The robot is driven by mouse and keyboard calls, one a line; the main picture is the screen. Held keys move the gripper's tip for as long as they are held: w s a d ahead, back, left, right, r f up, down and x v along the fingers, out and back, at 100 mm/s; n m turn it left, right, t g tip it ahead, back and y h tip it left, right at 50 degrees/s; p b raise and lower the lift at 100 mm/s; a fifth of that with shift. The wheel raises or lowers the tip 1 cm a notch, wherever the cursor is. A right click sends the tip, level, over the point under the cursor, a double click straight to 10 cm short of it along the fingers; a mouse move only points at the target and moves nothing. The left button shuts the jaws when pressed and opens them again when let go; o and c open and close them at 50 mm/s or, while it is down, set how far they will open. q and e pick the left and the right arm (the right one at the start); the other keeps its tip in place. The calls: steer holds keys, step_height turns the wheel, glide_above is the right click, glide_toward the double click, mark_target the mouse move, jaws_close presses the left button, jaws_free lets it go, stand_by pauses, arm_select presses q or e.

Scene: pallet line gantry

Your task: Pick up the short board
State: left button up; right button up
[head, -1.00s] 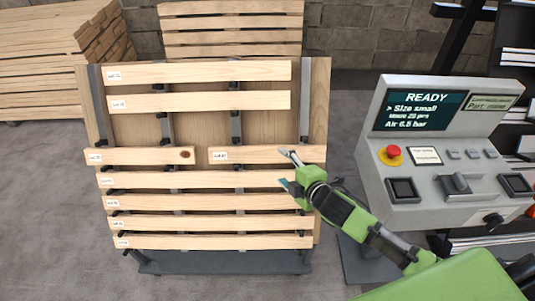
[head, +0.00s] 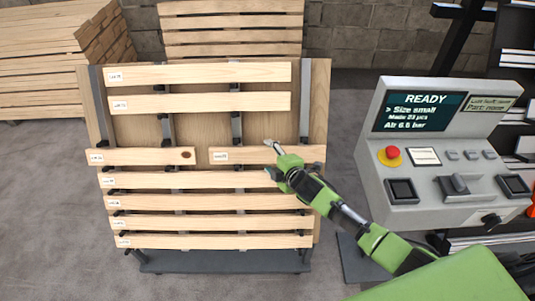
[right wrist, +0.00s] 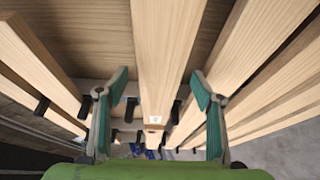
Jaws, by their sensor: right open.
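Two short boards share one row of the rack. The left one (head: 140,156) has a dark knot near its right end. The right one (head: 235,155) is plain with a white label at its left end. My right gripper (head: 270,158) is open at the right short board, one finger above its upper edge and one near its lower edge. In the right wrist view a board (right wrist: 165,45) runs between the open fingers of the right gripper (right wrist: 158,80), with a gap on each side. My left gripper is not in view.
Dark hooks hold the boards. A control console (head: 440,165) reading READY stands at the right. Stacked timber (head: 50,60) is at the back left.

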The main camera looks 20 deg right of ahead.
steer(key=shift+w+a+f, duration=0.1)
steer(key=shift+w+f, duration=0.05)
steer(key=shift+w, duration=0.2)
steer(key=c, duration=1.4)
steer(key=shift+o, duration=0.2)
steer(key=shift+s, duration=0.15)
